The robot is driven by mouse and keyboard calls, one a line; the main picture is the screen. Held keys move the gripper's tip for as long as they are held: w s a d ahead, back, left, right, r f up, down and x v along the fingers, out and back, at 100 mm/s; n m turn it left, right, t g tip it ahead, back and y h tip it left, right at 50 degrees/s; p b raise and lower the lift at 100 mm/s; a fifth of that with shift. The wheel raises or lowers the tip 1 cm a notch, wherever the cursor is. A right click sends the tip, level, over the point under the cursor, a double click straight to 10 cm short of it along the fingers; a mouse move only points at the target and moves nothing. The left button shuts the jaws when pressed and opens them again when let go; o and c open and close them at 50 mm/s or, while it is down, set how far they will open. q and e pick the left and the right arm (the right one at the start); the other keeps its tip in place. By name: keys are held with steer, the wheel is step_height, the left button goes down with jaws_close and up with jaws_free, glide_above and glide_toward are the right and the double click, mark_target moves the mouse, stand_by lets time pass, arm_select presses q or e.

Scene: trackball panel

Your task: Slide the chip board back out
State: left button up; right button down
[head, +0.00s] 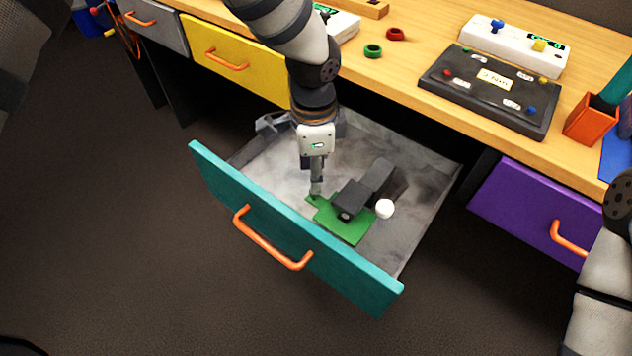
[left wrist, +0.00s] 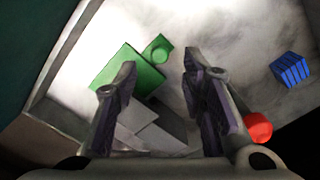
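The green chip board (head: 342,224) lies in the open teal drawer (head: 290,232), with one end at a dark grey block (head: 364,190) that hides part of it. My left gripper (head: 316,188) points down at the board's small green tab. In the left wrist view, the board (left wrist: 128,70) and its round tab (left wrist: 157,48) show beyond my left gripper (left wrist: 160,74). Its fingers are apart with nothing between them; the tab is in line with the gap. I cannot tell if they touch it. The grey block (left wrist: 155,125) is partly behind the fingers. My right gripper is out of view.
A white ball (head: 385,208) shows beside the block. The left wrist view shows a blue cube (left wrist: 291,69) and a red round thing (left wrist: 257,127). The drawer's orange handle (head: 272,240) faces front. A purple drawer (head: 533,210) is at the right, under the wooden desk (head: 430,30).

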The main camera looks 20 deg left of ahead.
arm_select(q)
step_height(320, 180, down, 5)
steer(key=shift+r, duration=0.15)
jaws_close()
steer(key=w+a, duration=0.1)
steer(key=a, duration=0.2)
steer(key=w+a, duration=0.1)
steer(key=a, duration=0.3)
steer(key=w+a, duration=0.1)
steer(key=a, duration=0.2)
steer(key=shift+w+a+b, duration=0.2)
steer(key=shift+w+b, duration=0.2)
steer(key=shift+w+a+r, duration=0.1)
steer(key=shift+a, duration=0.1)
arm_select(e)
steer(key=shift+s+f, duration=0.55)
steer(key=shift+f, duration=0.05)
arm_select(q)
jaws_free()
steer(key=shift+a, duration=0.1)
